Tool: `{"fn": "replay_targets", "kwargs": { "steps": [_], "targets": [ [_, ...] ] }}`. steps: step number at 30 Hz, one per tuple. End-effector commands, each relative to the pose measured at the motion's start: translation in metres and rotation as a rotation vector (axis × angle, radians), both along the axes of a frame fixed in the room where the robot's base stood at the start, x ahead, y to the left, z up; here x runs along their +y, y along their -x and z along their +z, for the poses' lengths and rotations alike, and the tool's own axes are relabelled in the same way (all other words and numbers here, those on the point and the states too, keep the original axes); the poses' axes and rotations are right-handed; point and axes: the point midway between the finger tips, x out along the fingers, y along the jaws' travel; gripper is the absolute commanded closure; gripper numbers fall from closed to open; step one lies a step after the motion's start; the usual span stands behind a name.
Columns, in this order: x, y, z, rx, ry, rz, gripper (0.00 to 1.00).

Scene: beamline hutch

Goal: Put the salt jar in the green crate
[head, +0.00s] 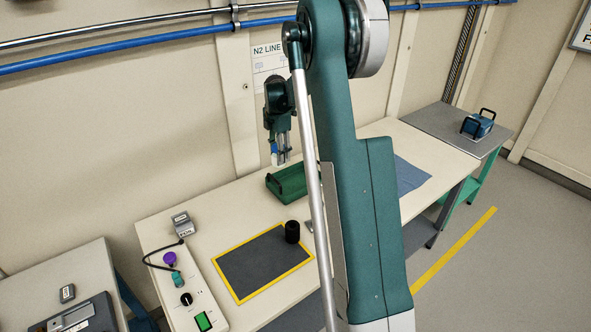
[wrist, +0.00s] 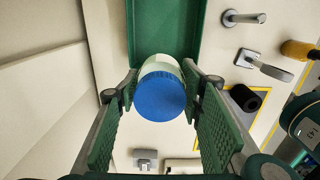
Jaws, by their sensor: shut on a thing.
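The salt jar (wrist: 160,92), white with a blue lid, is between my gripper's two green pads in the wrist view. My gripper (wrist: 162,82) is shut on it. The green crate (wrist: 206,28) lies beyond the jar in that view, and its floor shows empty where visible. In the head view my gripper (head: 281,152) points down above the bench, over the back of the green crate (head: 287,184). A small blue and white part of the jar (head: 274,157) shows at the fingers. My arm hides part of the bench right of the crate.
A black cylinder (head: 292,231) stands at the corner of a dark mat (head: 225,270) with a yellow border. A control box (head: 203,315) with buttons is at the left. A blue cloth (head: 410,176) lies right of my arm.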

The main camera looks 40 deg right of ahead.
Motion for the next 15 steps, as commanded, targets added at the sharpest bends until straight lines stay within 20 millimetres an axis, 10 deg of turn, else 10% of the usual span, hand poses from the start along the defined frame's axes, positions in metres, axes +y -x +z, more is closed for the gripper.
{"fn": "replay_targets", "kwargs": {
  "steps": [9, 15],
  "targets": [
    [-0.072, 0.007, -0.001, 0.0, 0.0, -0.016, 0.8],
    [-0.083, 0.009, -0.021, 0.0, 0.0, -0.015, 0.8]
  ]
}}
